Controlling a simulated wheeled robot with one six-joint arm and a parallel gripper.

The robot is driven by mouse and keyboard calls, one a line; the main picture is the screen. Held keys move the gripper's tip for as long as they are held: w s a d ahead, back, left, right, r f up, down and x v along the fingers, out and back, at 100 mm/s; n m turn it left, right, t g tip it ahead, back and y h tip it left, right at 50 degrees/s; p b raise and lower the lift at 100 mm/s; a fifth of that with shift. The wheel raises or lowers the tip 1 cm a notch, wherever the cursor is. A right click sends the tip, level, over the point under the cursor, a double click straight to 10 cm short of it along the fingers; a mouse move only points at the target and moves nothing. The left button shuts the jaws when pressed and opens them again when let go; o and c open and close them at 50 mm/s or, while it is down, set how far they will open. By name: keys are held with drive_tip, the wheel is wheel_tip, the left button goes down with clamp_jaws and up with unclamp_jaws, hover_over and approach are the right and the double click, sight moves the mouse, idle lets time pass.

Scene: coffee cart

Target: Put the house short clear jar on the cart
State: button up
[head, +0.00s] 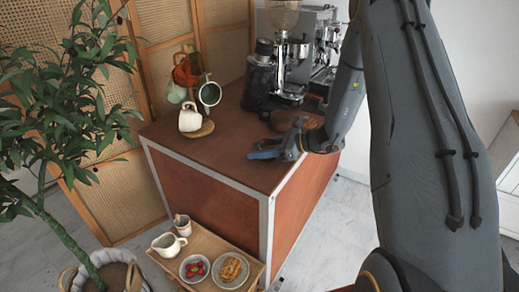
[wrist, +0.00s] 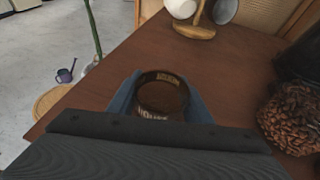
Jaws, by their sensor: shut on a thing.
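The short clear jar (wrist: 162,97) is see-through with a dark rim and lettering, and the brown wood shows through it. In the wrist view it sits between the blue fingers of my gripper (wrist: 160,103), which is shut on it. In the head view my gripper (head: 268,154) is low over the front right part of the cart top (head: 225,160); I cannot make out the jar there. The jar looks upright over the cart's brown top (wrist: 110,75). I cannot tell whether its base touches the wood.
A container of coffee beans (wrist: 290,115) stands close on the right in the wrist view. A mug tree (head: 203,130) with several mugs, a black grinder (head: 258,80) and an espresso machine (head: 320,45) stand farther back. A low tray (head: 237,258) holds food. The front left top is clear.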

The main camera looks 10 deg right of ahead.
drive_tip(key=shift+f, duration=0.2)
drive_tip(key=o, duration=1.2)
drive_tip(key=shift+r, duration=0.2)
drive_tip(key=b+v, duration=0.4)
drive_tip(key=v, duration=0.8)
